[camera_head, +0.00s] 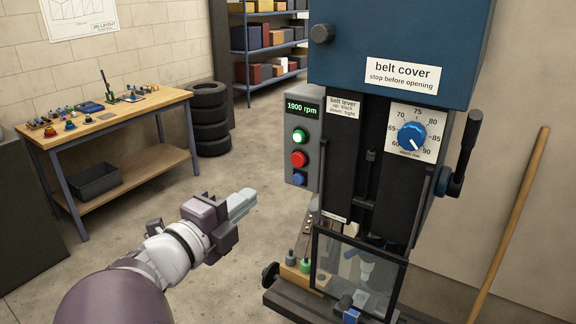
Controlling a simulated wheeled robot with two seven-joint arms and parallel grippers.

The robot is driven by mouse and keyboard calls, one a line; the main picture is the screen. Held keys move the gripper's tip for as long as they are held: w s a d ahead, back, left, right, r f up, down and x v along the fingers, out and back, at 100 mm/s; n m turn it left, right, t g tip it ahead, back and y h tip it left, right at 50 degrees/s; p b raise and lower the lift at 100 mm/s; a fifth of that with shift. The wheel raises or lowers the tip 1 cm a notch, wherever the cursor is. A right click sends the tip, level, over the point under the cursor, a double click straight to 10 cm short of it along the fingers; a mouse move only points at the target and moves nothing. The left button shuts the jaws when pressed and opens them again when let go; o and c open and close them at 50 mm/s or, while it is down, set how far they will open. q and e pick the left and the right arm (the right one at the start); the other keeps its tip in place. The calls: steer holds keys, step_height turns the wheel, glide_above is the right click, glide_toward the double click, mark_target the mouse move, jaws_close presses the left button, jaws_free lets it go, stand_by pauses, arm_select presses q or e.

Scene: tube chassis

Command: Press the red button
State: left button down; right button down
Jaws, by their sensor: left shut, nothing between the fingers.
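The red button (298,159) is on a grey control box (301,112) on the left side of a drill press. A lit green button (299,136) is above it and a blue button (298,179) is below it. The display (301,106) at the top of the box reads 1900 rpm. My left gripper (248,200) is shut and empty, its fingers pointing right. It is lower and to the left of the red button in the picture, apart from the box. My right gripper is not in view.
The drill press has a blue belt cover (335,50), a blue dial (412,136), a black handle (466,150) and a clear guard (355,275). A workbench (118,122) with small parts and stacked tyres (209,120) stand behind on the left. A wooden pole (510,225) leans at right.

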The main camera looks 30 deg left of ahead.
arm_select(q)
steer(key=w+r+p, duration=0.1)
steer(key=w+p, duration=0.1)
steer(key=p, duration=0.4)
glide_toward(297, 162)
steer(key=w, duration=0.6)
steer(key=shift+w+d+r, duration=0.2)
steer(key=shift+w+d, duration=0.05)
steer(key=shift+d, duration=0.15)
steer(key=shift+w, duration=0.15)
steer(key=shift+f, duration=0.1)
